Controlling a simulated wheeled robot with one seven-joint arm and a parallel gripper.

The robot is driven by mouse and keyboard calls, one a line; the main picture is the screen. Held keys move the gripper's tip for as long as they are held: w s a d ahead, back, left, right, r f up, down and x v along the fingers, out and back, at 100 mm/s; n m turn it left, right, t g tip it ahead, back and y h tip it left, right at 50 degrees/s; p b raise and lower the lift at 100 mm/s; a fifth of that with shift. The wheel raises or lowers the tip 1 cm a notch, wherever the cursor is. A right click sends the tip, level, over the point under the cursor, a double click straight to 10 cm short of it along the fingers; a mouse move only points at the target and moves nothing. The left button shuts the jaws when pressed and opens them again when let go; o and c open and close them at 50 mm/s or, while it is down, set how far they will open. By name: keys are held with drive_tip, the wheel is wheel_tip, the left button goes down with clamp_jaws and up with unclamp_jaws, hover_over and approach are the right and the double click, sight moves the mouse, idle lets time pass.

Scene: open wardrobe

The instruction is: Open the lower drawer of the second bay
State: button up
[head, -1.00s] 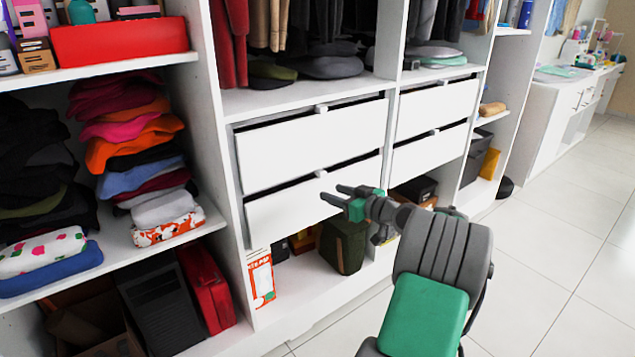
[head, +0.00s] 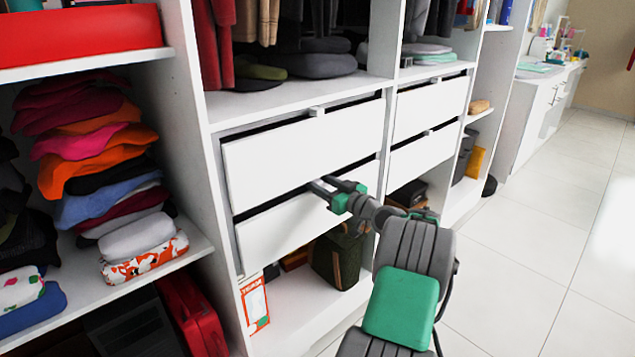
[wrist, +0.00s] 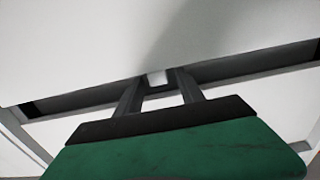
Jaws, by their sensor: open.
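The lower drawer (head: 285,228) of the second bay is a white front below the upper drawer (head: 305,150), with a dark gap along its top edge. It looks shut. My gripper (head: 321,186) is open at the middle of that top edge. In the wrist view the two fingers of my gripper (wrist: 157,78) stand on either side of the lower drawer's small white handle (wrist: 157,77). I cannot tell whether they touch it. The fingers hide the handle in the head view.
The upper drawer's handle (head: 316,111) sits above my gripper. Another pair of drawers (head: 428,108) is to the right. A dark green bag (head: 340,262) and an orange-and-white box (head: 255,303) stand on the shelf below. The tiled floor (head: 530,240) on the right is clear.

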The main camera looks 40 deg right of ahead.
drive_tip(key=shift+w, duration=1)
clamp_jaws()
idle(0.7)
